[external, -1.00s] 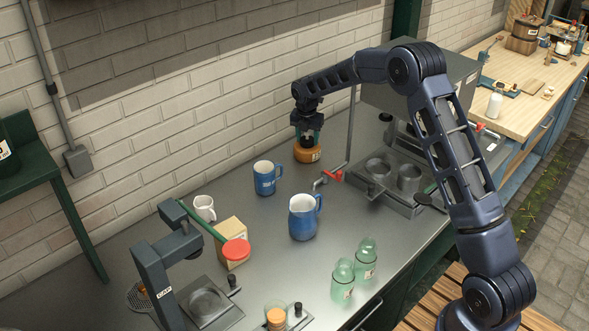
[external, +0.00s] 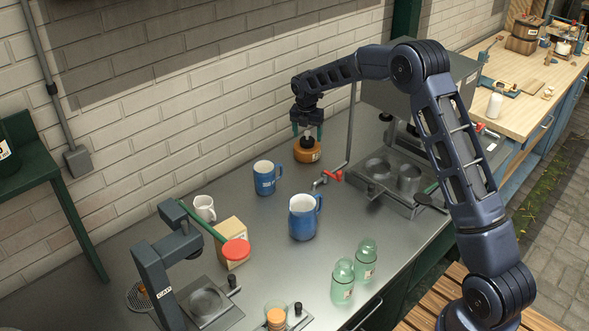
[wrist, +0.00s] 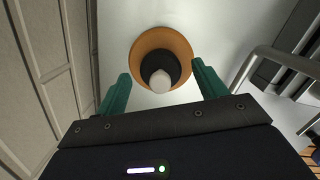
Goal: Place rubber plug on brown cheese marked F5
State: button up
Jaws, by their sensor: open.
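The brown cheese (external: 313,155) is a round orange-brown block on the metal counter near the brick wall. A label shows on its side, too small to read. The rubber plug (external: 307,142) is black with a pale grey top and sits on the cheese. In the wrist view the plug (wrist: 161,68) lies over the front part of the cheese's top (wrist: 146,42). My gripper (external: 308,130) is open just above the plug. Its green fingers (wrist: 162,84) stand apart on both sides, with gaps to the plug.
A blue mug (external: 266,180) and a blue jug (external: 302,217) stand left of and in front of the cheese. A red-handled tap (external: 332,175) and metal burner unit (external: 385,190) are to the right. The brick wall is close behind.

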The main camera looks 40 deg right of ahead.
aim_at(306, 141)
notch_tip(306, 141, up, 10)
jog(key=a, duration=0.1)
jog(key=s+a+r+m+t, duration=0.1)
jog(key=s+a+r+m, duration=0.4)
jog(key=s, duration=0.4)
jog(key=s+a+r+m, duration=0.2)
jog(key=s+a+r, duration=0.3)
jog(key=s+r, duration=0.4)
jog(key=s+a+r+m+t, duration=0.1)
jog(key=s+a+r+m, duration=0.35)
jog(key=s, duration=0.55)
jog(key=s+a+f+m, duration=0.1)
jog(key=s+a+m, duration=0.1)
jog(key=s, duration=0.8)
jog(key=s+a+f+m+t, duration=0.1)
jog(key=s+m, duration=0.4)
jog(key=s, duration=0.5)
jog(key=s+a+f+m+t+y, duration=0.1)
jog(key=s+a+f+m, duration=0.1)
jog(key=s, duration=0.8)
jog(key=shift+a+f+m, duration=0.3)
jog(key=shift+a+m, duration=0.25)
jog(key=shift+m, duration=0.7)
